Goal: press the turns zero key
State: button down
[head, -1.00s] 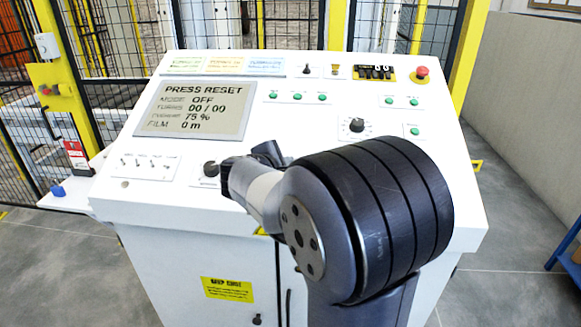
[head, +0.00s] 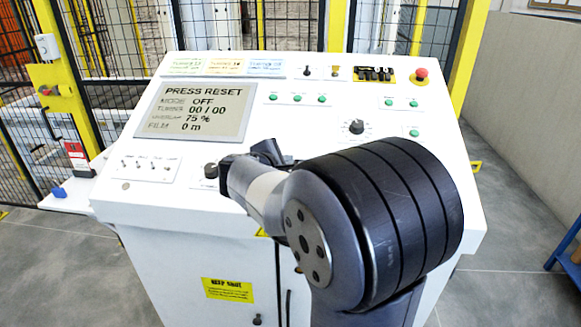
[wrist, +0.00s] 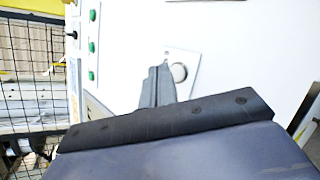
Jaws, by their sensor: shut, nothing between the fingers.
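The white sloped console (head: 330,120) stands in front of me. Its screen (head: 195,110) reads PRESS RESET, mode OFF, turns 00 / 00. I cannot read which key is the turns zero key. My gripper (wrist: 158,72) is shut and empty in the wrist view, its tips beside a round pale button or knob (wrist: 179,72) on a square plate. I cannot tell whether it touches the panel. In the head view my arm hides most of the gripper.
Green buttons (head: 297,98) sit in rows on the panel, with a black dial (head: 356,126) and a red emergency stop (head: 421,75). Small toggles (head: 146,164) and a black knob (head: 211,170) are at the lower left. Mesh fencing (head: 300,25) stands behind.

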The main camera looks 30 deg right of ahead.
jog(key=r+p, duration=0.1)
jog(key=s+r+p, duration=0.1)
jog(key=r, duration=0.1)
jog(key=a+r+p, duration=0.1)
jog(key=shift+s+r, duration=0.25)
jog(key=shift+s, duration=0.1)
dwell(0.8)
